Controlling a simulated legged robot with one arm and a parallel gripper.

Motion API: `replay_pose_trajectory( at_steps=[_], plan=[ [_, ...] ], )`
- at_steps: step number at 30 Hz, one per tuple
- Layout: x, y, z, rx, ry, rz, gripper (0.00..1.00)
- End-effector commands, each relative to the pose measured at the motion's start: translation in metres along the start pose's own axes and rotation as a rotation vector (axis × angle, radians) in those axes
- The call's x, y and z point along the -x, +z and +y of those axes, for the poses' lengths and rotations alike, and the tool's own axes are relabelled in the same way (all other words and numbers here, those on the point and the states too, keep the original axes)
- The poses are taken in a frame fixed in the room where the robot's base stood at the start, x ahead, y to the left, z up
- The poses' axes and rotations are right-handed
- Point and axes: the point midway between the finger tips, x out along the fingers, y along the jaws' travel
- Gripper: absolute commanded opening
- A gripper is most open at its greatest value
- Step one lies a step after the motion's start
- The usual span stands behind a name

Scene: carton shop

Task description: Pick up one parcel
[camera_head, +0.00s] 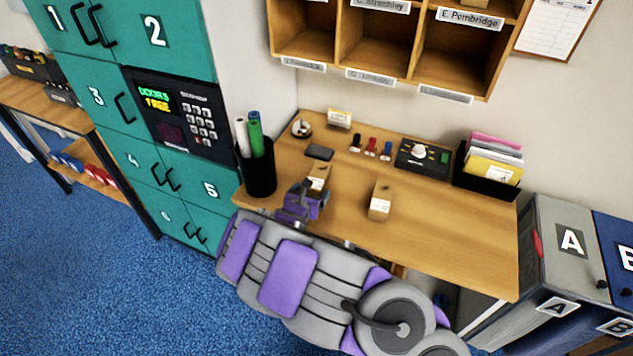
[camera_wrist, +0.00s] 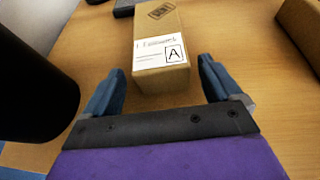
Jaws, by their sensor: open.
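A small brown cardboard parcel (camera_wrist: 160,75) lies on the wooden desk in the wrist view. My gripper (camera_wrist: 158,88) is open, with one blue finger on each side of the parcel's near end and gaps to both. In the head view my gripper (camera_head: 305,198) partly hides this parcel (camera_head: 319,174). A second brown parcel (camera_head: 380,201) with a white label stands on the desk to the right. Its edge shows at the right of the wrist view (camera_wrist: 302,32).
A black pen cup (camera_head: 259,176) with rolled tubes stands close left of my gripper. A small dark flat object (camera_head: 319,152), a control box (camera_head: 422,157) and a file holder (camera_head: 488,168) sit farther back. The desk (camera_head: 450,235) is clear at right front. Pigeonholes (camera_head: 400,72) hang above.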

Motion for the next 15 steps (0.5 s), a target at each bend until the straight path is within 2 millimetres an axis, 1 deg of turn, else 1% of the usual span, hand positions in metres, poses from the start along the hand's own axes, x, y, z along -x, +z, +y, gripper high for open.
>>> replay_pose_trajectory(
  at_steps=[1,4,7,12,13,15],
  plan=[
    [-0.007,-0.003,-0.001,-0.003,-0.001,0.004,0.92],
    [-0.015,-0.001,0.0,-0.001,-0.001,0.001,0.92],
    [-0.018,0.0,0.001,0.001,-0.001,-0.002,0.92],
    [-0.017,0.0,0.002,0.003,-0.001,-0.004,0.92],
    [-0.017,0.0,0.003,0.003,-0.001,-0.004,0.91],
    [-0.017,0.0,0.002,0.003,-0.001,-0.003,0.84]
  ],
)
